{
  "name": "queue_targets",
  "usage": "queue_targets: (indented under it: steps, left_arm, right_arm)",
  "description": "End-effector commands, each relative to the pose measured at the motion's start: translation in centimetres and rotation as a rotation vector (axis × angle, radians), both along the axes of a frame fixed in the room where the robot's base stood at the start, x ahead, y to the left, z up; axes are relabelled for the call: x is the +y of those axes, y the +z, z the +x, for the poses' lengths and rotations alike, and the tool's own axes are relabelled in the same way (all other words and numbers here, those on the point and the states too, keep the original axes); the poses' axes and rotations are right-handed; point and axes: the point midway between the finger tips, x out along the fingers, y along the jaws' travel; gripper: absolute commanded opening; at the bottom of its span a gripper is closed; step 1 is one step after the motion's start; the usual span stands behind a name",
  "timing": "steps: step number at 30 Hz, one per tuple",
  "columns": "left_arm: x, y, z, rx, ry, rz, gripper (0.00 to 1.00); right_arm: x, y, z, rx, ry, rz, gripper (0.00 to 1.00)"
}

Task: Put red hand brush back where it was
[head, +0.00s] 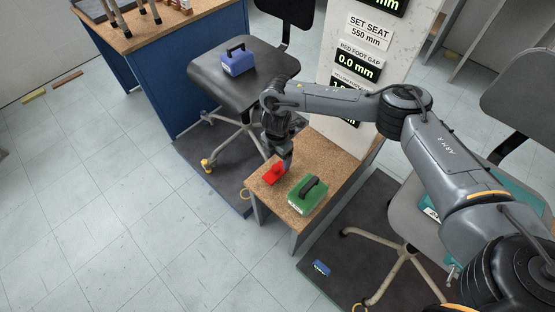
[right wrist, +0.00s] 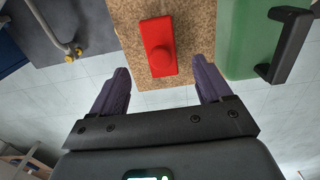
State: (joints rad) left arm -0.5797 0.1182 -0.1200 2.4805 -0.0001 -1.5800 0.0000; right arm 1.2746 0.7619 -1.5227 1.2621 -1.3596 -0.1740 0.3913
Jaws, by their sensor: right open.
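A red block-like piece with a raised knob, which I take for the red hand brush (head: 272,172), lies on the speckled brown top of a small bench (head: 314,153). In the right wrist view the red hand brush (right wrist: 158,47) lies just beyond my fingertips, in line with the gap between them. My right gripper (head: 287,163) points down over the bench beside the brush. In its wrist view the right gripper (right wrist: 161,78) has its two fingers spread, with nothing held between them. My left gripper is not in view.
A green case (head: 307,195) with a black handle stands on the bench close to the brush. A blue case (head: 238,63) sits on a dark chair seat behind. A sign panel (head: 360,50) rises behind the bench. A small blue item (head: 321,268) lies on the dark mat (head: 340,255).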

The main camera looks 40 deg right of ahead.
Motion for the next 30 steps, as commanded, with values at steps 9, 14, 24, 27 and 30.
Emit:
queue_targets:
  steps: [9,14,24,27,30]
  left_arm:
    - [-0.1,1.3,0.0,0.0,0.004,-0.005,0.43]
    - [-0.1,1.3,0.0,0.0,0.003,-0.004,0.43]
    - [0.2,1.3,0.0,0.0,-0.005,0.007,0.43]
    - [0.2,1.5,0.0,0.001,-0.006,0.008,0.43]
    - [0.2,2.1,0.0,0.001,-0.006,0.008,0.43]
  right_arm:
    - [0.1,2.9,0.0,-0.001,0.0,0.0,0.78]
    - [0.1,3.1,0.0,-0.001,-0.001,0.0,0.78]
    - [0.2,3.0,0.0,-0.002,0.002,0.001,0.78]
    - [1.3,2.6,-0.1,-0.01,0.021,0.011,0.78]
    - [3.9,1.9,-0.3,-0.036,0.064,0.037,0.78]
